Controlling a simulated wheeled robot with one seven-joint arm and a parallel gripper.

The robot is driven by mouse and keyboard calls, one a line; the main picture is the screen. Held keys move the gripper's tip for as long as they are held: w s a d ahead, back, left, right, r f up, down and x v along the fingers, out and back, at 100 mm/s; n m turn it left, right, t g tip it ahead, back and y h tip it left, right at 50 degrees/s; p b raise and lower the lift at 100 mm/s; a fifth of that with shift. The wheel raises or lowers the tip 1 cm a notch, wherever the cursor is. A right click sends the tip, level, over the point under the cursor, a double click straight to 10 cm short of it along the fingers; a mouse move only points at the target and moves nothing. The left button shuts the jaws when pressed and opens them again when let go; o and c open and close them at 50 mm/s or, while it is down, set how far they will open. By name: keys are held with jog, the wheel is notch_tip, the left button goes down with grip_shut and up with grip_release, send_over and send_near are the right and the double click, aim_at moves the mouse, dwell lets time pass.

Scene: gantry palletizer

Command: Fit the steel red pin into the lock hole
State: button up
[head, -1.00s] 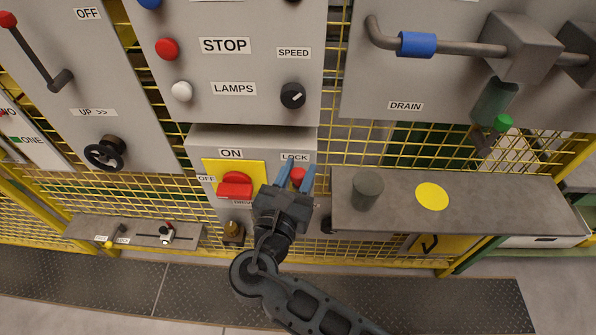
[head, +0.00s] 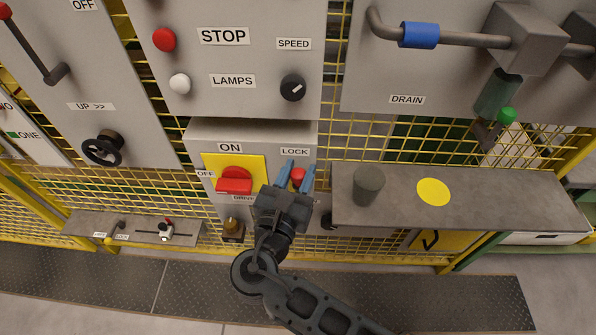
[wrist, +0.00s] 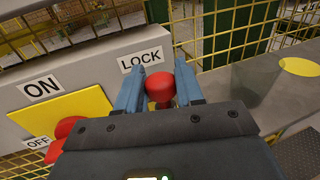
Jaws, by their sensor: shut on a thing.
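The red pin (head: 298,176) shows its round red head between the fingers of my gripper (head: 300,168), just below the LOCK label (head: 295,152). In the wrist view the red pin head (wrist: 160,88) sits between the two blue fingers of my gripper (wrist: 160,82), which is shut on it. The pin's shank is hidden behind the head and the gripper body. The lock hole is hidden too, so I cannot tell whether the pin is in it.
The red switch (head: 234,181) on its yellow plate (head: 213,164) is close on the left. A shelf (head: 480,205) with a grey cylinder (head: 367,186) and a yellow disc (head: 433,192) is close on the right. A brass-coloured padlock-like part (head: 233,229) hangs below the box.

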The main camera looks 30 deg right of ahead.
aim_at(296, 189)
jog(key=shift+f+b, duration=0.85)
jog(key=shift+f, duration=0.8)
jog(key=o, duration=1.2)
jog(key=shift+c, duration=0.2)
jog(key=b+v, duration=0.1)
jog(key=v, duration=0.6)
jog(key=shift+s+a, duration=0.25)
jog(key=shift+a, duration=0.1)
